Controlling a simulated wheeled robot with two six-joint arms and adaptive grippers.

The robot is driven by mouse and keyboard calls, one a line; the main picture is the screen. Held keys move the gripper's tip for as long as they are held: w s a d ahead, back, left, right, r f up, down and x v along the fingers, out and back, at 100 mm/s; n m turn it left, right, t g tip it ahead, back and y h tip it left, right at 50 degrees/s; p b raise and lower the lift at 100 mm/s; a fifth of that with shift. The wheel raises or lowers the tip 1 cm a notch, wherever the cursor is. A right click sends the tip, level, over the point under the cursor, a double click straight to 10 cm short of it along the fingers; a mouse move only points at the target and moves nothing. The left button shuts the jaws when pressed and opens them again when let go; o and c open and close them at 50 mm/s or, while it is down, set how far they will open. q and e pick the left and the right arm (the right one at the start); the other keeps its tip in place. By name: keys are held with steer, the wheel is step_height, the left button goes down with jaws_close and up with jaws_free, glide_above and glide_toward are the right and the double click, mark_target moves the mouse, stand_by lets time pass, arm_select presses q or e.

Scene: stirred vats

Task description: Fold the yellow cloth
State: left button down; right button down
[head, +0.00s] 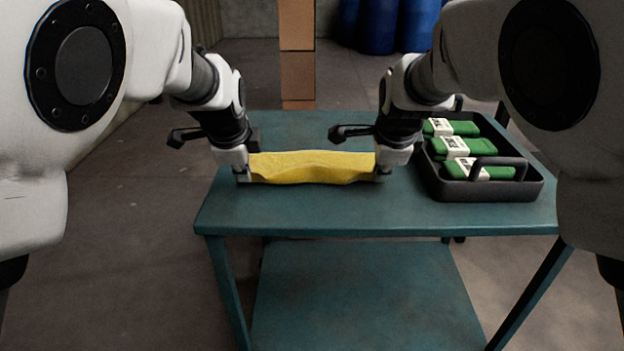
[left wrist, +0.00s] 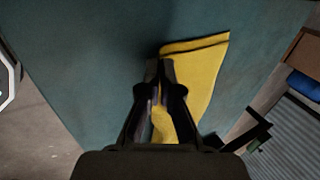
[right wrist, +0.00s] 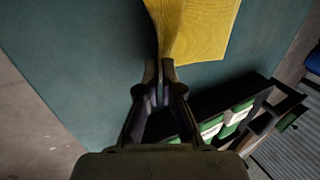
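The yellow cloth (head: 312,167) is a narrow band across the teal table, between my two grippers, with a wavy far edge. My left gripper (head: 243,174) is at its left end and my right gripper (head: 381,172) at its right end. In the left wrist view, the fingers (left wrist: 164,72) are closed together on the cloth (left wrist: 205,70), and a dark line near its edge suggests a doubled layer. In the right wrist view, the fingers (right wrist: 160,72) are closed at a corner of the cloth (right wrist: 205,30). Whether the cloth touches the table at the front is unclear.
A black tray (head: 485,190) with green-and-white packs (head: 465,146) stands on the table (head: 330,215), close to the right of my right gripper. The table in front of the cloth is bare. Cardboard boxes (head: 297,75) and blue barrels (head: 378,25) stand behind the table.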

steer(key=shift+w, duration=0.1)
arm_select(q)
steer(key=c, duration=1)
jaws_free()
steer(key=shift+w, duration=0.1)
steer(key=shift+c, duration=0.2)
arm_select(e)
steer(key=c, duration=1)
jaws_free()
steer(key=shift+c, duration=0.2)
arm_select(q)
steer(key=shift+r, duration=0.25)
arm_select(e)
steer(key=shift+r, duration=0.25)
arm_select(q)
steer(key=v, duration=0.3)
arm_select(e)
steer(key=v, duration=0.3)
arm_select(q)
steer(key=s+v, duration=0.1)
steer(key=v, duration=0.6)
steer(key=shift+s+f, duration=0.3)
arm_select(e)
steer(key=s+v, duration=0.1)
steer(key=v, duration=0.6)
steer(key=shift+s+f, duration=0.3)
